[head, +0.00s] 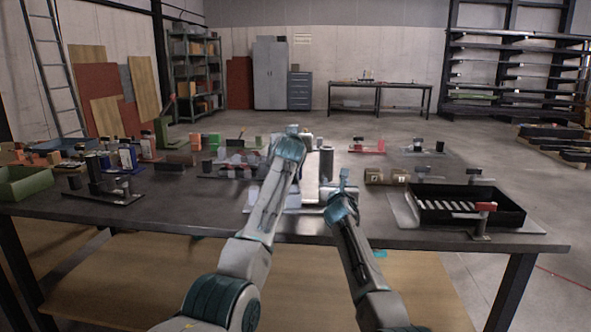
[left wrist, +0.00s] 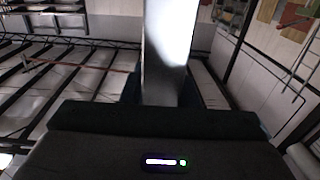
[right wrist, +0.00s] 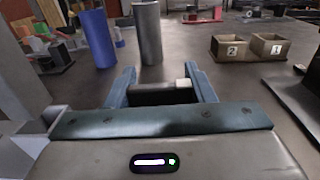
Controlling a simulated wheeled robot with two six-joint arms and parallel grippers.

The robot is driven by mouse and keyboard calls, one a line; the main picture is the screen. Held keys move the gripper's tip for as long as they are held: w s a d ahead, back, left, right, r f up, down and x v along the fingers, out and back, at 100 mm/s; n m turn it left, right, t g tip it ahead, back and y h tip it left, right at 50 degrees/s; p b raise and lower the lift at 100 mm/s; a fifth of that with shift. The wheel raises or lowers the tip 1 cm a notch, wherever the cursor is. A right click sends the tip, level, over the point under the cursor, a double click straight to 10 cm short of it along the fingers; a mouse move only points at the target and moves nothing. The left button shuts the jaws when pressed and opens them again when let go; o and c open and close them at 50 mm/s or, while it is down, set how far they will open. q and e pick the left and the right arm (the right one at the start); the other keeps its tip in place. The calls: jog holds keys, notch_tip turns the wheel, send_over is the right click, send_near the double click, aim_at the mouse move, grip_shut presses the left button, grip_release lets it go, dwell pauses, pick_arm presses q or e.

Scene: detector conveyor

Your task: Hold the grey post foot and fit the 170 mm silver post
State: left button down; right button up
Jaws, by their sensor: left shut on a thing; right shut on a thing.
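My left gripper (head: 299,138) is raised over the middle of the table, shut on the silver post. The bright post (left wrist: 168,50) stands up out of the jaws in the left wrist view; its gripped end is hidden. My right gripper (right wrist: 163,88) is low near the table's front edge, right of the left arm, and shows in the head view (head: 343,188). Its two blue-grey fingers are shut on a small dark grey piece with a pale end, which looks like the post foot (right wrist: 152,95). Whether post and foot touch cannot be told.
A grey cylinder (right wrist: 148,32) and a blue cylinder (right wrist: 97,38) stand just beyond the right gripper. Two numbered boxes (right wrist: 248,47) and a black tray (head: 465,222) lie to the right. Several fixtures and a green bin (head: 25,185) crowd the table's left.

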pick_arm(q)
jog(key=shift+f, duration=2.75)
jog(key=shift+f, duration=0.15)
jog(key=c, duration=1.1)
grip_release()
jog(key=shift+s, duration=0.1)
jog(key=s, duration=1.2)
